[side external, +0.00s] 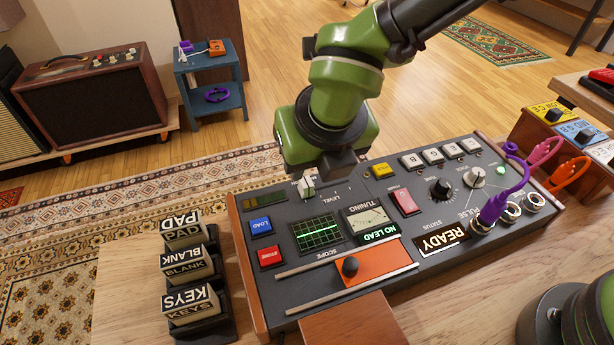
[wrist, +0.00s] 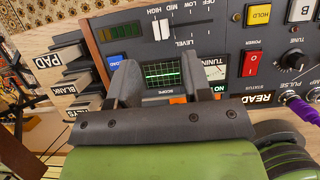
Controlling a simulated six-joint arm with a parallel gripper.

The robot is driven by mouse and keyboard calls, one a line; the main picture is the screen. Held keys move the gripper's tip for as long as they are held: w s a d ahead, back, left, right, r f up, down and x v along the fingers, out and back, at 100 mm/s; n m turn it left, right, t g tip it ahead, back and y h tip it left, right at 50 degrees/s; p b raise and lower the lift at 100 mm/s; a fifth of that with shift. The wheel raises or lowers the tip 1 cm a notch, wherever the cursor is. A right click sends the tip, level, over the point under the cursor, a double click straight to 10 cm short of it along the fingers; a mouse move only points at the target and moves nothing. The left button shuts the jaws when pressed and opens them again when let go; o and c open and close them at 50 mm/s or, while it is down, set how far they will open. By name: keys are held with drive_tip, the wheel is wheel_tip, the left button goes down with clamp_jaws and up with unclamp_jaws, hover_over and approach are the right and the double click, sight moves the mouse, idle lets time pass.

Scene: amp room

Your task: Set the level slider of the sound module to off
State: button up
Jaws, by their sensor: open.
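The sound module (side external: 415,232) is a dark panel with wooden ends. Its level slider has a white cap (side external: 306,187), which also shows in the wrist view (wrist: 160,30). The cap stands at the HIGH end of the scale; MID, LOW and OFF run to its right in the wrist view. My gripper (side external: 318,176) is low over the level area, close to the cap in the side view. In the wrist view my gripper (wrist: 160,72) has its two dark fingers apart, with the scope screen visible between them and the cap beyond the tips. Nothing is held.
Label blocks (side external: 187,268) stand left of the module. The scope (side external: 317,233), tuning meter (side external: 367,220), red power switch (side external: 404,201) and orange slider plate (side external: 378,263) surround the level area. Purple and orange cables (side external: 495,205) rise at the right.

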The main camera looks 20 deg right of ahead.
sight(307, 182)
drive_tip(key=x, duration=0.8)
drive_tip(key=shift+s, duration=0.1)
drive_tip(key=shift+r, duration=0.1)
clamp_jaws()
